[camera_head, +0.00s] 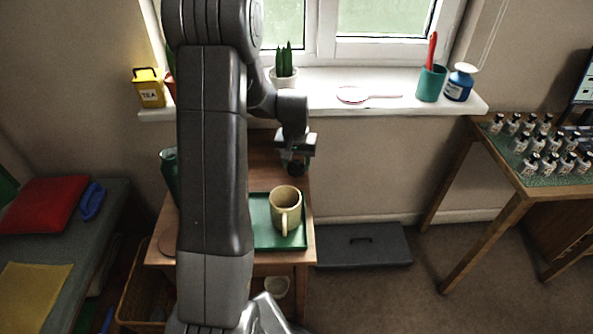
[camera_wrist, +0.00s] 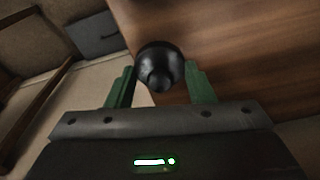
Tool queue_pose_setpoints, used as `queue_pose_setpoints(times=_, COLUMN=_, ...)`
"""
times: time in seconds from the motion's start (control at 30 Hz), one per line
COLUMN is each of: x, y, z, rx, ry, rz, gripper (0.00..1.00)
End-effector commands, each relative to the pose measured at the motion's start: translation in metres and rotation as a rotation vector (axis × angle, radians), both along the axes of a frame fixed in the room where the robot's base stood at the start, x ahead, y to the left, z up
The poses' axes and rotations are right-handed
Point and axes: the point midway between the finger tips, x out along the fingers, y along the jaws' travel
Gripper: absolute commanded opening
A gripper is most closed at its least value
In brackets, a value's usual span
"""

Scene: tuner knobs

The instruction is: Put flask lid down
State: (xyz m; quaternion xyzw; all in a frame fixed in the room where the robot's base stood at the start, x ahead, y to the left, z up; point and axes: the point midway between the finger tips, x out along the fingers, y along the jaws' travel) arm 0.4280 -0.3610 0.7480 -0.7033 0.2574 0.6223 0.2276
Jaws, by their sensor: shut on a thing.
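My gripper (camera_head: 297,152) is at the right back part of the small wooden table (camera_head: 309,248), near the wall. In the wrist view my gripper (camera_wrist: 160,82) has its green fingers on both sides of the round black flask lid (camera_wrist: 158,62), shut on it. The lid also shows in the head view as a small dark shape (camera_head: 296,169) under the fingers. Whether it touches the tabletop I cannot tell. A dark green flask (camera_head: 168,170) stands at the table's left, partly hidden by my arm.
A green tray (camera_head: 262,238) with a tan mug (camera_head: 285,208) is at the table's front right. A round brown mat (camera_head: 167,245) is at the front left, partly hidden. The windowsill (camera_head: 325,103) is above and behind. Wood shows bare around the gripper.

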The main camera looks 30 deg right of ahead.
Motion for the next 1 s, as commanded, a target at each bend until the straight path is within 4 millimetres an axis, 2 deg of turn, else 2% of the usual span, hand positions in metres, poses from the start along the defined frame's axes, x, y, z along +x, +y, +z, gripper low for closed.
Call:
queue_pose_setpoints(times=0.2, x=0.000, y=0.000, z=-0.030, rx=0.001, ry=0.002, rz=0.000, gripper=0.27)
queue_pose_setpoints(times=0.57, x=0.000, y=0.000, z=-0.035, rx=0.001, ry=0.001, rz=0.000, gripper=0.27)
queue_pose_setpoints(times=0.6, x=0.000, y=0.000, z=-0.034, rx=0.001, ry=0.001, rz=0.000, gripper=0.54)
queue_pose_setpoints(times=0.7, x=0.000, y=0.000, z=-0.034, rx=0.001, ry=0.001, rz=0.000, gripper=0.70)
queue_pose_setpoints(times=1.0, x=0.000, y=0.000, z=-0.032, rx=0.001, ry=0.001, rz=0.000, gripper=0.70)
